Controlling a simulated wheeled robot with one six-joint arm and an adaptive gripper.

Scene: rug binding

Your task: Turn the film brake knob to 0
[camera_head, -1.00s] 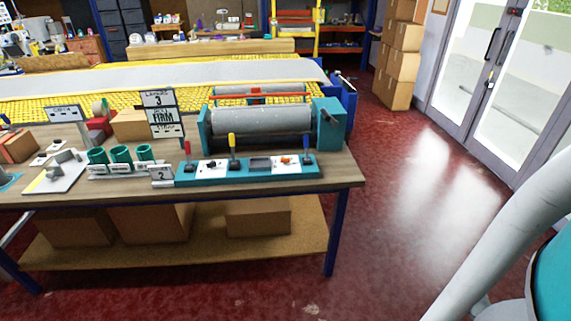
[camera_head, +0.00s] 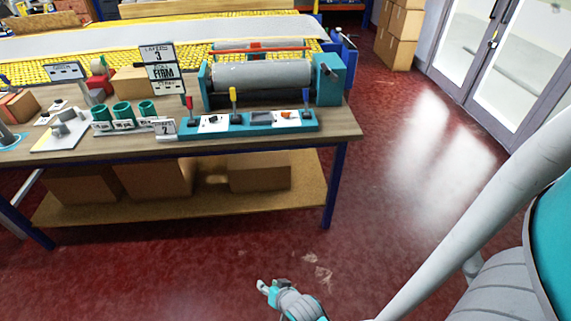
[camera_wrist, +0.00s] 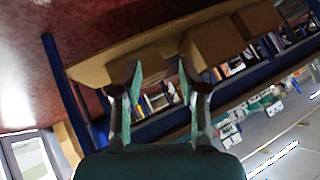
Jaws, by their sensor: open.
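A teal control panel (camera_head: 262,127) lies along the front edge of the workbench (camera_head: 345,126). My gripper (camera_head: 263,286) is low over the floor in front of the bench, well away from the panel. In the wrist view its fingers (camera_wrist: 158,82) are apart and empty.
Green cups (camera_head: 123,113) sit to the left. Cardboard boxes (camera_head: 260,171) fill the lower shelf (camera_head: 225,205). The red floor (camera_head: 420,150) to the right is clear.

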